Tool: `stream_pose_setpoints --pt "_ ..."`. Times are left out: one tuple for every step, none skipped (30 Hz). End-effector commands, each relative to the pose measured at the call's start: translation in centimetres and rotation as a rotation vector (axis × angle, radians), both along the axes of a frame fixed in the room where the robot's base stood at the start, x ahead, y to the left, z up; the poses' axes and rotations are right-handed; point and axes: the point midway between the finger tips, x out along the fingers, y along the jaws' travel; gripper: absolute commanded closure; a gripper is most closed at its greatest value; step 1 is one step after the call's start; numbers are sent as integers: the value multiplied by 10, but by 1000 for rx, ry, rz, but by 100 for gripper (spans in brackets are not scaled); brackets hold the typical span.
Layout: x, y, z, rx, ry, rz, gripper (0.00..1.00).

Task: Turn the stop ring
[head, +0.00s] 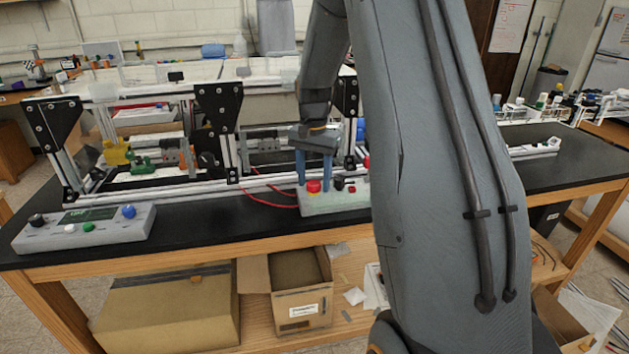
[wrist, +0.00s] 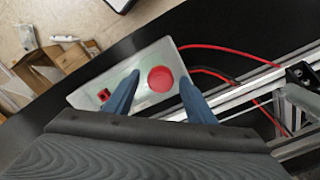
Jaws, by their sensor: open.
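The stop ring (head: 314,187) is a round red knob on top of a pale control box (head: 335,203) at the front edge of the black bench. In the wrist view the red stop ring (wrist: 160,79) shows from above as a full disc. My gripper (head: 314,178) points down over the box, its two blue fingers apart. In the wrist view my gripper (wrist: 159,80) has one finger on each side of the red disc, with gaps visible. I cannot tell how far down the fingers reach beside it. My arm hides the box's right end in the head view.
A second control box (head: 85,228) with coloured knobs lies to the left on the bench. An aluminium extrusion frame (head: 200,186) with black brackets stands behind. Red cables (wrist: 235,50) run from the pale box toward it. Cardboard boxes (head: 300,300) sit on the lower shelf.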

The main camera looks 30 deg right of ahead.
Motion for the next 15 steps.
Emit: stream_pose_setpoints --pt "1 0 6 -1 -5 0 50" --pt "2 -1 10 -2 -5 0 50" --pt "2 -1 16 -1 -5 0 50" --pt "2 -1 21 -2 -6 0 50" --pt "2 -1 26 -2 -7 0 50" --pt "2 -1 33 -2 -6 0 50" --pt "2 -1 38 -2 -6 0 50" --pt "2 -1 43 -1 -5 -1 50" --pt "1 -1 49 -2 -5 -1 50" --pt "1 -1 52 -1 -3 -1 50" --pt "1 -1 56 -1 -3 -1 50" --pt "1 -1 61 -1 -5 -1 50" --pt "1 -1 64 -1 -3 -1 50" --pt "1 -1 67 -1 -3 -1 50" --pt "1 -1 69 0 -3 -1 50"
